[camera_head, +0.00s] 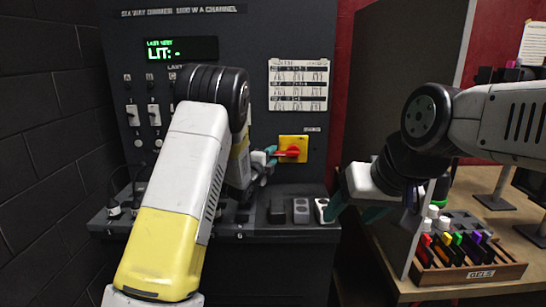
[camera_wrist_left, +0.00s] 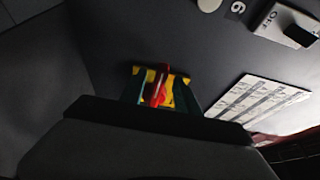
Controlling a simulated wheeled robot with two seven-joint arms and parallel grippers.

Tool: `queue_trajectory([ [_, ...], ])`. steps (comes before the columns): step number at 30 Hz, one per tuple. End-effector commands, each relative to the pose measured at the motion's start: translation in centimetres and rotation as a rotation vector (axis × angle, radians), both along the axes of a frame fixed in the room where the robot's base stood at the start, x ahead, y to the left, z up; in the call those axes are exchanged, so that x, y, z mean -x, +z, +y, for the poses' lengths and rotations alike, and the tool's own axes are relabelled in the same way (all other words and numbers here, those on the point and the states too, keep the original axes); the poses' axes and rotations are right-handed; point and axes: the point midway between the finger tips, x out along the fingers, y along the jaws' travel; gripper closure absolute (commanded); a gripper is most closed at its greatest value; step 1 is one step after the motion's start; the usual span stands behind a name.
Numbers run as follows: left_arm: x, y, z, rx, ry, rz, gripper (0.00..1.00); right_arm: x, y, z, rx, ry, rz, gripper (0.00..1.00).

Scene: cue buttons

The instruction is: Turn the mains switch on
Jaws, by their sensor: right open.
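The mains switch is a red rotary handle (camera_head: 292,151) on a yellow plate (camera_head: 293,141), on the dark panel's right side. My left gripper (camera_head: 270,158) is just left of and in front of it, partly hidden by my left arm. In the left wrist view the red handle (camera_wrist_left: 159,92) lies between the two green fingers, with yellow plate showing on both sides of it. The fingers look open and apart from the handle; whether either touches it is unclear. My right gripper (camera_head: 350,208) is open and empty, low beside the right end of the panel's ledge.
The panel has a green display (camera_head: 181,49) reading "LIT: -", rocker switches (camera_head: 154,115) and a printed chart (camera_head: 298,84). Black and white connectors (camera_head: 301,210) stand on the ledge. A grey partition (camera_head: 415,60) divides off a wooden table with a tray of coloured gels (camera_head: 470,274).

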Motion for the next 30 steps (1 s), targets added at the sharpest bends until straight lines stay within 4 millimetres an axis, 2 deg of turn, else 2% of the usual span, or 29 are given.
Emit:
queue_trajectory([
  [4, -0.94, -0.02, -0.41, 0.001, 0.000, 0.000, 0.62, 0.00, 0.00, 0.00, 0.000, 0.000, 0.000, 0.39],
  [12, -1.08, 0.00, -0.46, 0.002, 0.001, 0.001, 0.62, 0.00, 0.00, 0.00, 0.000, 0.000, 0.000, 0.39],
  [18, -1.06, 0.01, -0.44, 0.001, 0.001, 0.002, 1.00, 0.00, 0.00, 0.00, 0.000, 0.000, 0.000, 0.39],
  [30, -1.05, -0.02, -0.41, 0.001, 0.001, 0.002, 1.00, 0.00, 0.00, 0.00, 0.000, 0.000, 0.000, 0.39],
])
